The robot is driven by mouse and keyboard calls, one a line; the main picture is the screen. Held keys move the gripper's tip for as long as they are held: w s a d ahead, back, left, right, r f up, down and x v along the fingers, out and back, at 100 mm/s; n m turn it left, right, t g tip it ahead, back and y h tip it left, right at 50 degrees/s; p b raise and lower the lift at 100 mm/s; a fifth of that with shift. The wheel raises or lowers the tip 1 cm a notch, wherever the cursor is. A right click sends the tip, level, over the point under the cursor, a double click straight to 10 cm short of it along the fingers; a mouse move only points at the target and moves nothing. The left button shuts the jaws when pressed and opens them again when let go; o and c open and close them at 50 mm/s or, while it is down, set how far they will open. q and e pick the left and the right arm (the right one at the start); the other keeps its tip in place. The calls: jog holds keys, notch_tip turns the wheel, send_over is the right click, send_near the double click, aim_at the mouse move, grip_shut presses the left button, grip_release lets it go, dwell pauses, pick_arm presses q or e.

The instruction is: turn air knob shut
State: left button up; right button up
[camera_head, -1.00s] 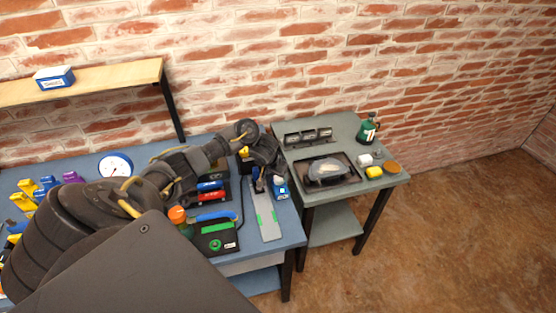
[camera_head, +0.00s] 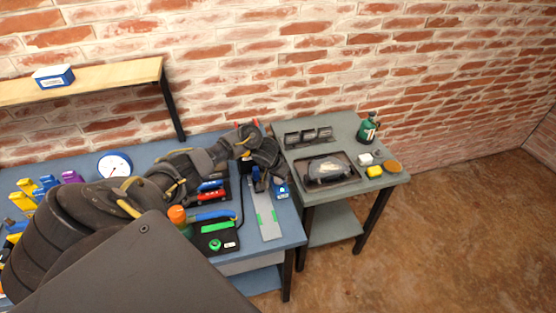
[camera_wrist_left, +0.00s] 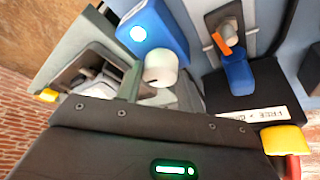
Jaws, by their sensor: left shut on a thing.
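A small blue box (camera_head: 282,190) stands at the right end of the blue workbench, partly covered by my left gripper. In the left wrist view the blue box (camera_wrist_left: 153,30) shows a bright round light, and a pale, short cylindrical knob (camera_wrist_left: 160,68) sits at its near edge. My left gripper (camera_head: 275,179) points down at the box and is shut at the knob. Its dark body fills the bottom of the wrist view and its fingertips are hard to make out. The knob's marking and turn angle cannot be read. My right gripper is out of view.
A grey plate with green pads (camera_head: 268,222) and a black case (camera_head: 217,238) lie close by. A blue lever (camera_wrist_left: 239,76) shows in the wrist view. The grey-green table (camera_head: 345,133) holds a tray and a green bottle (camera_head: 368,128). A brick wall stands behind.

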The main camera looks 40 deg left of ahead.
pick_arm(q)
jog(key=shift+a+m, duration=0.1)
jog(key=shift+m, duration=0.2)
jog(key=m+h, duration=0.1)
jog(key=m, duration=0.1)
jog(key=shift+a+m, duration=0.1)
jog(key=shift+m, duration=0.2)
jog(key=shift+m+h, duration=0.5)
jog(key=shift+m, duration=0.5)
jog(key=shift+w+a+f+m+h+b, duration=0.1)
jog(key=shift+m+h+b, duration=0.2)
jog(key=shift+m+b, duration=0.35)
jog(key=shift+m+g+h+b, duration=0.3)
jog(key=shift+m+b, duration=0.3)
jog(key=shift+m, duration=0.55)
jog(key=m+g+h+b, duration=0.1)
jog(key=m+b, duration=0.3)
jog(key=b, duration=0.1)
jog(key=shift+w+a+f, duration=0.1)
jog(key=shift+w, duration=0.05)
jog(key=m, duration=0.1)
jog(key=m+g+b, duration=0.1)
jog(key=shift+r+m+h, duration=0.2)
jog(key=shift+m+h, duration=0.1)
jog(key=shift+m+g+b, duration=0.45)
jog(key=shift+m+g, duration=0.05)
jog(key=shift+m, duration=0.5)
